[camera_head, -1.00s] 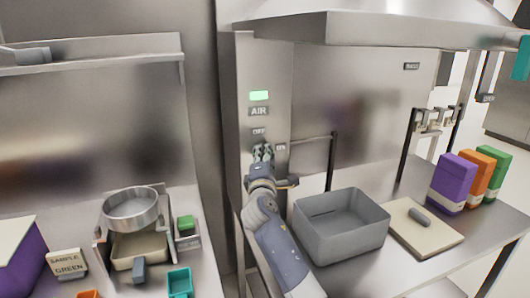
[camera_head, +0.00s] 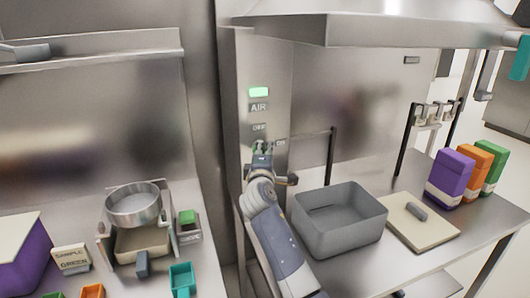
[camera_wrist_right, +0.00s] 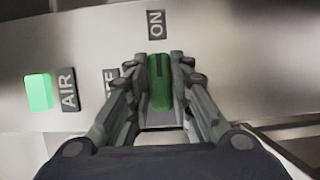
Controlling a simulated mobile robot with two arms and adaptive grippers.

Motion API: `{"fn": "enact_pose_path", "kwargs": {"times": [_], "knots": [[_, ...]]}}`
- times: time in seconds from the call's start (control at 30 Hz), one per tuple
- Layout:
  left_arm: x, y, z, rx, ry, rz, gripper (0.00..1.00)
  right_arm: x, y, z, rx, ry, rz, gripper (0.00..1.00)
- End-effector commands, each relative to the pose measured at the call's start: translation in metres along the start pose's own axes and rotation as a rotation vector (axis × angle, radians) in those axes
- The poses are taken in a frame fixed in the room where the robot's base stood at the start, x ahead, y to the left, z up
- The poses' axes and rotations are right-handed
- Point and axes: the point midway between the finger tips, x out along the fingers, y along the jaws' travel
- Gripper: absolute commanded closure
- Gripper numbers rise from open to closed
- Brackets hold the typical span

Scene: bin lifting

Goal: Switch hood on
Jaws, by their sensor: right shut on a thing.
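The hood's switch panel (camera_head: 243,160) is the upright steel post left of the hood (camera_head: 380,32). It has a lit green lamp (camera_head: 259,92), also in the wrist view (camera_wrist_right: 38,93), an AIR label (camera_head: 259,107), an OFF label (camera_head: 259,127) and an ON label (camera_head: 281,142). My right gripper (camera_head: 262,147) is at the panel below OFF and beside ON. In the right wrist view its fingers (camera_wrist_right: 160,88) are shut on a dark green knob (camera_wrist_right: 159,82), whose marked end points toward the ON label (camera_wrist_right: 156,25). OFF is partly hidden by a finger. My left gripper is not in view.
A grey bin (camera_head: 340,235) stands on the counter right of my arm, with a board (camera_head: 425,238) and coloured boxes (camera_head: 452,175) beyond. A vertical black bar (camera_head: 331,160) stands behind the bin. A pot (camera_head: 134,205) and small containers are on the left counter.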

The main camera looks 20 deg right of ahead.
Motion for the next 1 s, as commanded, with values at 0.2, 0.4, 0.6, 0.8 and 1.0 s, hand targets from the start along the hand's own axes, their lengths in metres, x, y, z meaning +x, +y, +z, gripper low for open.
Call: {"fn": "enact_pose_path", "kwargs": {"times": [0.2, 0.4, 0.6, 0.8, 1.0], "knots": [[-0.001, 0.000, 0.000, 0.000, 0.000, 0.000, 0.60, 0.001, 0.009, 0.000, 0.007, 0.004, 0.016, 0.60], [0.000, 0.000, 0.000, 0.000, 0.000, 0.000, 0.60, 0.001, 0.006, -0.001, 0.005, 0.003, 0.010, 0.60], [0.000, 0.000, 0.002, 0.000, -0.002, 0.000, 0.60, -0.003, 0.004, -0.001, 0.004, 0.003, 0.007, 0.60], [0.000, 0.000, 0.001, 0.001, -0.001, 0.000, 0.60, -0.025, 0.003, -0.001, 0.005, 0.003, 0.006, 0.60], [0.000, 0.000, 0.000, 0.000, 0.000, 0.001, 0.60, -0.060, 0.003, 0.000, 0.005, 0.003, 0.006, 0.60]]}}
